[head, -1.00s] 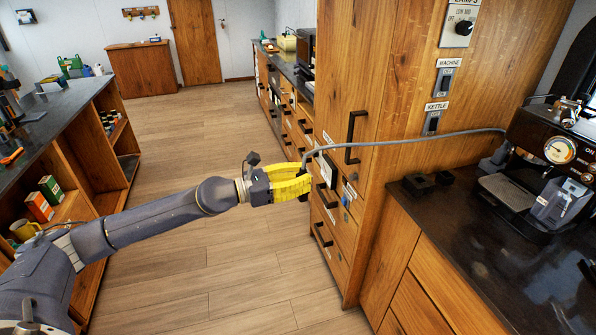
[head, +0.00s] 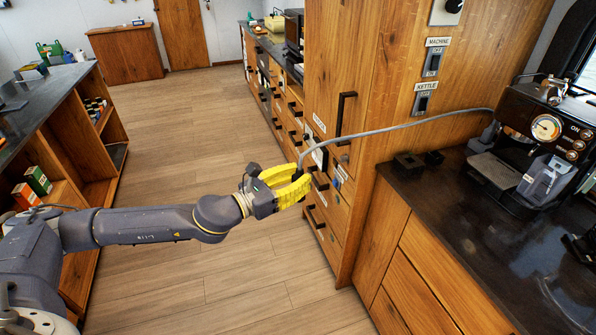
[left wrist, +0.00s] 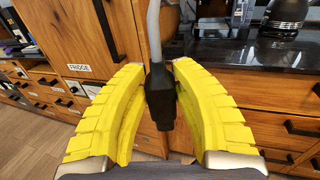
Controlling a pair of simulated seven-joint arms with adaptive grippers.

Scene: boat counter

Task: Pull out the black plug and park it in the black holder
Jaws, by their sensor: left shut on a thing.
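My left gripper (head: 303,183) has yellow ridged fingers and is shut on the black plug (left wrist: 161,95), beside the wooden cabinet. In the left wrist view the plug is between the fingertips, with its grey cable rising from it and no socket around it. In the head view the fingers mostly hide the plug. The grey cable (head: 400,126) runs right to the coffee machine (head: 545,140). Two small black blocks, one nearer (head: 408,164) and one farther (head: 434,157), sit on the dark counter's left end. I cannot tell which is the holder. My right gripper is not in view.
An open shelf unit (head: 95,150) stands at the left. The floor between is clear.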

